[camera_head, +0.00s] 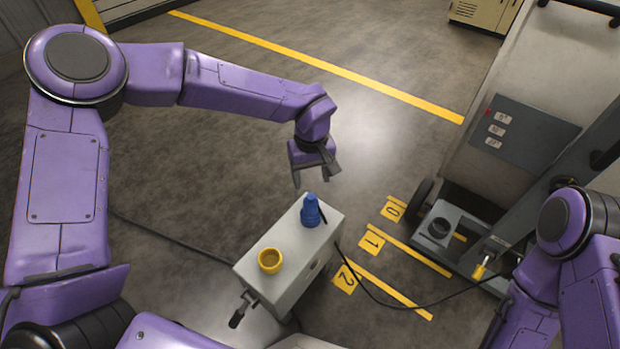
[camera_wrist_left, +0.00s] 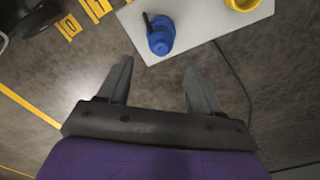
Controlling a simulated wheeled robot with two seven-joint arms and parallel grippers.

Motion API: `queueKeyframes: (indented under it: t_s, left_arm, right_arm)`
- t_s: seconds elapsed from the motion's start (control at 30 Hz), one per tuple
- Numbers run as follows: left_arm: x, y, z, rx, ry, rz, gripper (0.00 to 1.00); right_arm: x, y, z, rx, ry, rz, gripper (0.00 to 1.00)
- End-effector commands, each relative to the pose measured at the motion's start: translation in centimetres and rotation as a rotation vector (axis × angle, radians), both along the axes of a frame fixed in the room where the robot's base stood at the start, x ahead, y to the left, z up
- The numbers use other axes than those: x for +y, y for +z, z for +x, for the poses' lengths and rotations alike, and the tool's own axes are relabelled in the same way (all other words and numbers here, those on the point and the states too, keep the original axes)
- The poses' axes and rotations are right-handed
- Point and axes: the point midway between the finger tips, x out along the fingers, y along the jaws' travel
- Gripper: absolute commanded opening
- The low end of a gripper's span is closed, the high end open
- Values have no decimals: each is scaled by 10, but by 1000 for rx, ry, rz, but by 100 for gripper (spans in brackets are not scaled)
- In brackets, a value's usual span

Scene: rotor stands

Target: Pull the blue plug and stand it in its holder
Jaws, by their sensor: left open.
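The blue plug (camera_head: 310,211) stands upright at the far end of the top of a light grey box (camera_head: 283,237). It also shows in the left wrist view (camera_wrist_left: 160,36), beyond my fingertips. A yellow ring-shaped holder (camera_head: 270,261) sits on the near end of the same box top, and part of it shows at the top edge of the left wrist view (camera_wrist_left: 243,4). My left gripper (camera_head: 315,179) is open and empty, a little behind and above the plug, not touching it. My right arm shows at the lower right, but its gripper is not seen.
A wheeled cart (camera_head: 440,245) with a tall panel stands to the right. A black cable (camera_head: 385,303) runs from the box towards a yellow-ended connector (camera_head: 480,268). Floor marks numbered 0, 1 and 2 (camera_head: 372,241) lie between box and cart. The floor behind the box is clear.

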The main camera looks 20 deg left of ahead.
Motion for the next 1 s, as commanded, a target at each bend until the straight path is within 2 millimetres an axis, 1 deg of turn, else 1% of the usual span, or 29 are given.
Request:
queueKeyframes:
  t_s: [0.03, 0.2, 0.3, 0.33, 0.37, 0.5, 0.6, 0.87, 0.97, 1.0]
  left_arm:
    - [0, -14, 0, 0, 0, 1, 64]
    - [1, -39, -1, 0, 0, 4, 64]
    - [1, -50, -1, 1, 1, 3, 64]
    - [1, -50, -1, 4, 1, 3, 64]
    - [1, -55, -2, 6, 0, 3, 64]
    - [1, -77, -1, 5, 2, 3, 64]
    - [1, -86, -1, 3, 2, 3, 64]
    - [1, -89, -1, 1, 1, 3, 64]
    - [1, -89, -1, 1, 1, 3, 35]
    - [1, -89, -1, 1, 1, 4, 22]
  right_arm:
    - [0, -16, 0, 0, 0, 0, 0]
    - [0, -48, 0, 0, 0, 0, 0]
    - [0, -63, 0, 1, 0, 1, 0]
    - [0, -56, 0, 1, 0, 0, 0]
    - [0, -55, 0, 1, 0, 0, 0]
    - [0, -57, 0, 0, 0, 0, 0]
    - [0, -57, 0, 0, 0, 0, 0]
    - [0, -57, 0, 0, 0, 0, 0]
    - [0, -57, 0, 0, 0, 0, 0]
    - [0, -57, 0, 0, 0, 0, 0]
